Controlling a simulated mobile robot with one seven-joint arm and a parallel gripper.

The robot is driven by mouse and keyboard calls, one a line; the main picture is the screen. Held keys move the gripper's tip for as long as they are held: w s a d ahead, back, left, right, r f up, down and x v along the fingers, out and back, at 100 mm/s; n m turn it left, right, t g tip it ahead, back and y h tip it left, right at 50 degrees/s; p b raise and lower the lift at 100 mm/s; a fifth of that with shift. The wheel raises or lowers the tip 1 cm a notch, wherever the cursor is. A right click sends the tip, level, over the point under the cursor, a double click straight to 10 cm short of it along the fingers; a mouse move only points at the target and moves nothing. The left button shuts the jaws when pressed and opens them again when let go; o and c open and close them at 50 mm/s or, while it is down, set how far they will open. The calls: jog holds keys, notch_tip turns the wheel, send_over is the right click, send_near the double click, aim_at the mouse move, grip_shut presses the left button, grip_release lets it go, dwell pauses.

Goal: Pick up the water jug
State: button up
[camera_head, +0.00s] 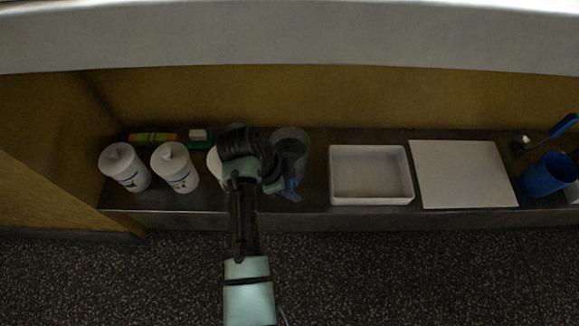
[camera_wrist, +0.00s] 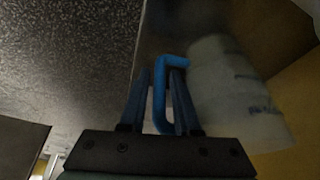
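The water jug (camera_head: 289,143) stands on the metal shelf in the head view, a grey see-through vessel with a blue part low at its front. In the wrist view a bent blue handle (camera_wrist: 161,95) lies between the two dark fingers of my gripper (camera_wrist: 162,78). The fingers are close on both sides of the handle. I cannot tell whether they press on it.
White canisters (camera_head: 124,168) (camera_head: 175,168) stand at the left; another is partly behind my arm. A pale marked cylinder (camera_wrist: 235,95) is beside the handle in the wrist view. A white tray (camera_head: 371,199), white board (camera_head: 462,175) and blue cup (camera_head: 545,174) are right. A ledge (camera_head: 290,40) overhangs.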

jog(key=shift+x, duration=0.8)
jog(key=shift+r, duration=0.1)
jog(key=shift+c, duration=0.2)
grip_shut()
jog(key=shift+w+r, duration=0.1)
dwell(0.4)
